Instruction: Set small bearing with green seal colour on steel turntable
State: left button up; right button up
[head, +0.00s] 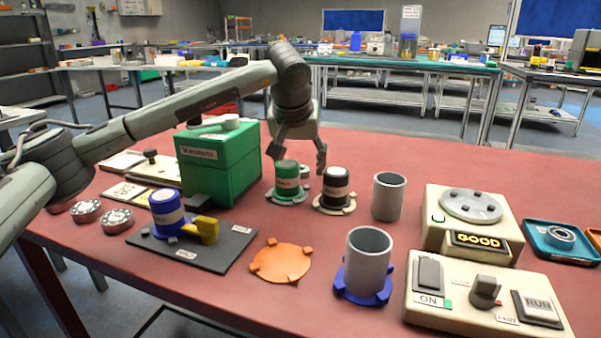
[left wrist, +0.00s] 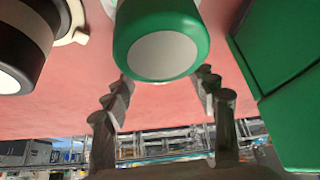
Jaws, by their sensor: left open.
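The steel turntable (head: 470,206) is a round grey disc with small dark blocks, on top of a cream machine with a GOOD display. Grey ring-shaped bearings (head: 117,220) lie at the left of the red table, and another bearing (head: 560,237) lies in a blue tray at the right. I cannot make out a green seal on any of them. My left gripper (head: 297,157) is open and empty above a green-topped can (head: 287,178). In the left wrist view the green can (left wrist: 160,45) lies just beyond and between the fingertips (left wrist: 160,90). My right gripper is not in view.
A black can (head: 335,188) stands close right of the green can. A green box (head: 217,165) stands to the left.

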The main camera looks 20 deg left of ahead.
pick_arm(q)
jog(key=shift+c, duration=0.6)
grip_shut()
